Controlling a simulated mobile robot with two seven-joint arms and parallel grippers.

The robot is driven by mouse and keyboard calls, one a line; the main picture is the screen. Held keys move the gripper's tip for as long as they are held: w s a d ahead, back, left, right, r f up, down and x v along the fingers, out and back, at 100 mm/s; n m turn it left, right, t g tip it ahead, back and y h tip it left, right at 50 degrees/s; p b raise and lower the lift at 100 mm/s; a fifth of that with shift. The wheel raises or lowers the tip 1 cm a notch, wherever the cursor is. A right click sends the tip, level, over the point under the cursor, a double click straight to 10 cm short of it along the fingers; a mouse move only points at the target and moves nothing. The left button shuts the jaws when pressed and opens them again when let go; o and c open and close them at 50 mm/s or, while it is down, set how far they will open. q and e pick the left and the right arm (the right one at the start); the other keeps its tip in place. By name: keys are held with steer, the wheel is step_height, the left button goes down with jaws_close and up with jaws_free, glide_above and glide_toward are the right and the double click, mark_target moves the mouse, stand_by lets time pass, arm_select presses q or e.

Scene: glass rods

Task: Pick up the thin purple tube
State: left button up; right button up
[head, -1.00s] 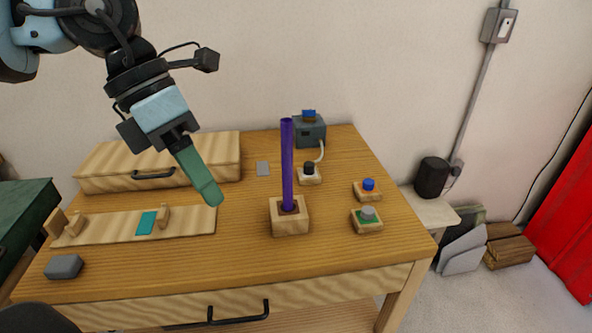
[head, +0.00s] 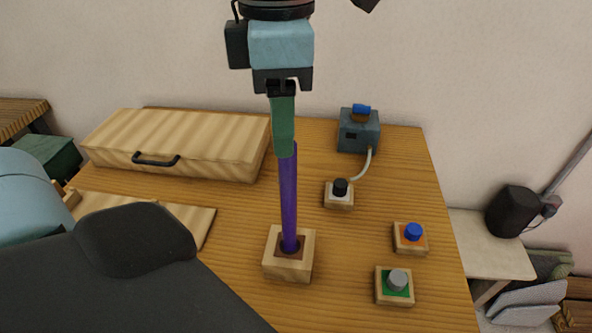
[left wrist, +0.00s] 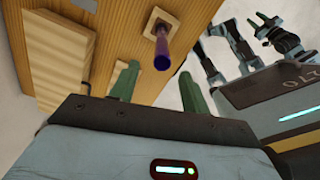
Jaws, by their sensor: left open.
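The thin purple tube (head: 289,205) stands upright in the hole of a square wooden block (head: 304,264) on the table. My left gripper (head: 284,150) points down at the tube's top end. In the head view its near green finger overlaps the top of the tube and hides the other finger. In the left wrist view the tube (left wrist: 162,48) shows beyond and between the two spread green fingers (left wrist: 158,75), with a gap on each side. The left gripper is open and empty. What looks like my right gripper (left wrist: 260,20) is small at the wrist view's upper right; its opening is unclear.
A wooden box with a dark handle (head: 185,150) lies at the back left. A grey device (head: 358,131) with a hose stands at the back right. Small blocks with black (head: 340,187), blue (head: 413,232) and grey (head: 398,279) knobs sit right of the tube's block.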

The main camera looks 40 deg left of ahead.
mark_target(289, 169)
arm_select(q)
step_height(289, 169, down, 2)
steer(key=shift+f, duration=0.2)
steer(key=shift+w+d+f, duration=0.1)
steer(key=shift+d+f, duration=0.05)
steer(key=shift+f, duration=1.2)
steer(key=shift+w+d+f, duration=0.1)
steer(key=shift+f, duration=1.25)
steer(key=shift+c, duration=0.5)
jaws_close()
